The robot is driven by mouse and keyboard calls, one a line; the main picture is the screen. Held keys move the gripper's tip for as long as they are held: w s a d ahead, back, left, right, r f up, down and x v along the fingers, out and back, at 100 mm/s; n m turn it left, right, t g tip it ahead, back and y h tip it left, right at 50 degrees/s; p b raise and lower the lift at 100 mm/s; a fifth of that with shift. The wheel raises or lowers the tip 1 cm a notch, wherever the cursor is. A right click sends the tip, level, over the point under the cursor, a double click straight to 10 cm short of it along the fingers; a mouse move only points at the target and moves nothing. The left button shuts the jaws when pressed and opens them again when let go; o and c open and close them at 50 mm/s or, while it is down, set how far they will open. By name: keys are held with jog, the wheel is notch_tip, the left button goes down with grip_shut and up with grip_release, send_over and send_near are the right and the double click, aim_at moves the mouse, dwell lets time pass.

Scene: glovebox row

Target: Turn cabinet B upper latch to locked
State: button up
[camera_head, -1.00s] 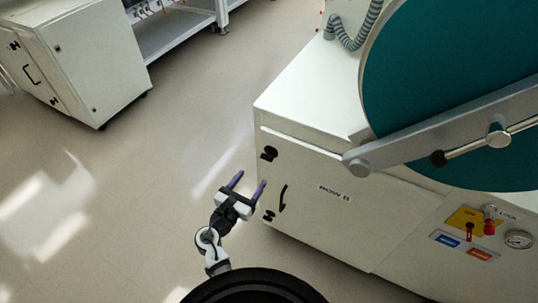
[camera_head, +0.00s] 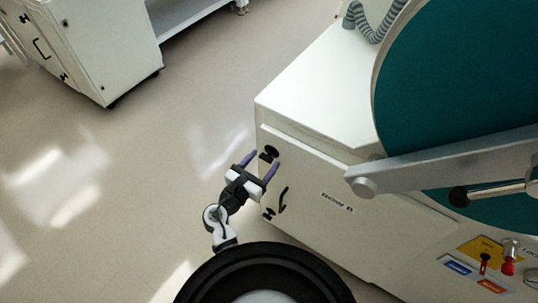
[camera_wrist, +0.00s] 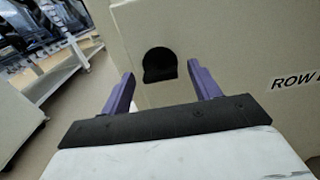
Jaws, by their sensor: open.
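The upper latch (camera_head: 268,153) is a black knob near the top left corner of the pale cabinet front (camera_head: 320,222), which carries a label seeming to read "ROW B". My gripper (camera_head: 261,161) is open, its two purple fingers pointing toward the cabinet at the latch. In the wrist view the latch (camera_wrist: 160,65) lies ahead, between the fingertips (camera_wrist: 160,80) and seemingly apart from them. Its round top and flatter lower part show; I cannot tell its turn position. A curved black handle (camera_head: 284,200) and a lower black latch (camera_head: 269,214) sit below.
A big teal disc (camera_head: 460,90) and a grey metal arm (camera_head: 430,163) stand over the cabinet's right side. Another pale cabinet (camera_head: 95,50) stands at the upper left. The floor (camera_head: 130,160) between them is clear.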

jog(key=shift+w+d, duration=0.25)
jog(key=shift+w, duration=0.05)
jog(key=c, duration=1)
